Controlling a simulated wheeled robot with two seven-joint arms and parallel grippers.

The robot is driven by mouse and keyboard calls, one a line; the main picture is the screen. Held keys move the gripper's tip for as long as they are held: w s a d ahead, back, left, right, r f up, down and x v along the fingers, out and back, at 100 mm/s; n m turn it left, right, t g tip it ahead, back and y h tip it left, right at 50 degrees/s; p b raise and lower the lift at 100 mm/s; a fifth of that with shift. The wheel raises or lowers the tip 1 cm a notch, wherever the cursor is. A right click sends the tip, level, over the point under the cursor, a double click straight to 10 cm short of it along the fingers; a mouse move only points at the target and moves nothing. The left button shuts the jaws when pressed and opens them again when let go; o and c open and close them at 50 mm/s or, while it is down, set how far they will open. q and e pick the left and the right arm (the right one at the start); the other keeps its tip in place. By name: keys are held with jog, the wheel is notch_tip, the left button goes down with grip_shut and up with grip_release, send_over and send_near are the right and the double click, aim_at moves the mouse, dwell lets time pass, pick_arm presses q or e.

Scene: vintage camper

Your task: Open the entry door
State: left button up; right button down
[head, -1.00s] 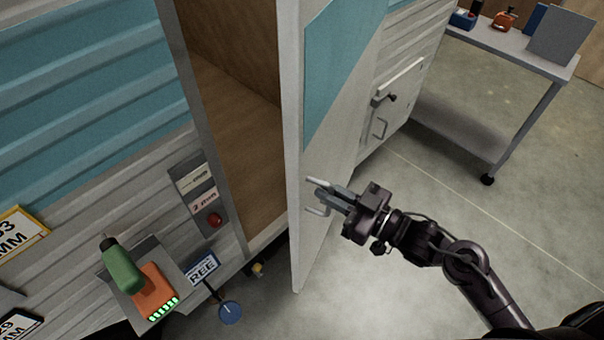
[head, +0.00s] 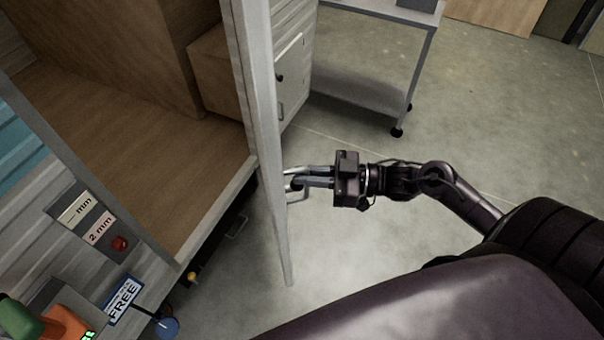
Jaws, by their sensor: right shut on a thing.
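The entry door (head: 262,130) of the camper stands swung outward and shows nearly edge-on in the head view. Its handle (head: 298,196) sticks out from the right face of the door. My right gripper (head: 292,180) is at this handle, its fingers shut on it, with the arm coming in from the right. The doorway is open to the left of the door, and the wooden floor (head: 140,150) inside is visible. My left gripper is out of view.
A panel with a red button (head: 120,243) sits left of the doorway. A FREE sign (head: 123,300), a blue disc (head: 168,327) and a green and orange tool (head: 60,325) are at lower left. A grey cart (head: 385,15) stands behind the door.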

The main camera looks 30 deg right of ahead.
jog(key=c, duration=1.6)
grip_release()
jog(key=shift+c, duration=0.2)
jog(key=b+v, duration=0.1)
jog(key=v, duration=0.6)
jog(key=shift+s+d, duration=0.25)
jog(key=shift+d, duration=0.05)
jog(key=shift+f, duration=0.15)
